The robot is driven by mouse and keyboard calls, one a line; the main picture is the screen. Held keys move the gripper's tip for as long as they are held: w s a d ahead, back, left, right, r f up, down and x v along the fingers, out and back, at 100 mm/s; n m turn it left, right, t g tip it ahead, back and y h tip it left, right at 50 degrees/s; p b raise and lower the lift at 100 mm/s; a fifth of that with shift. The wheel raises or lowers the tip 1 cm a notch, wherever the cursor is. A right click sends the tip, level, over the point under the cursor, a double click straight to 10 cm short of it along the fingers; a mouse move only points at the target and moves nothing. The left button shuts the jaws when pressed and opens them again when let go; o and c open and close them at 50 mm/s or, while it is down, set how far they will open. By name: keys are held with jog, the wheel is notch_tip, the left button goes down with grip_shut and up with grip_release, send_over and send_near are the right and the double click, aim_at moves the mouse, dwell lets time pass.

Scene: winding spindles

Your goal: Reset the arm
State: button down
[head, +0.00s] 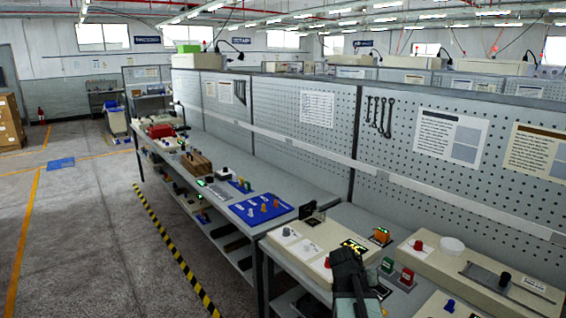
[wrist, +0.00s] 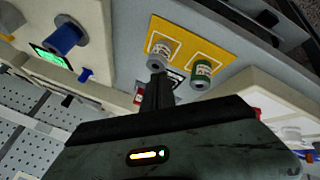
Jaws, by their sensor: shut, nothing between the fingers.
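My gripper (head: 346,254) is dark and reaches up from the bottom of the head view, in front of the near workbench. In the wrist view my gripper (wrist: 157,82) shows two dark fingers closed together, with nothing between them. Beyond the fingertips is a yellow panel (wrist: 180,38) bearing a grey-and-white spool (wrist: 162,48) and a green-and-white spool (wrist: 201,70). The fingertips overlap the grey spool's lower edge in the picture; I cannot tell whether they touch.
A pegboard wall (head: 300,140) stands behind. Open floor (head: 90,240) lies left, beyond a striped line.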

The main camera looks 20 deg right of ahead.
jog(key=w+a+f+n+y, duration=0.1)
jog(key=a, duration=0.7)
jog(key=w+a+f+n+y, duration=0.1)
jog(key=w+a+n, duration=0.1)
jog(key=a, duration=0.6)
jog(key=s+a+f+n+y, duration=0.1)
jog(key=s+a+n+y, duration=0.1)
jog(key=a, duration=0.6)
jog(key=s+a+f+n+g+y, duration=0.1)
jog(key=s+a, duration=0.3)
jog(key=a, duration=0.4)
jog(key=shift+s+a+n+g+y, duration=0.3)
jog(key=shift+s+n+y, duration=0.1)
jog(key=shift+y, duration=0.5)
jog(key=shift+f, duration=0.15)
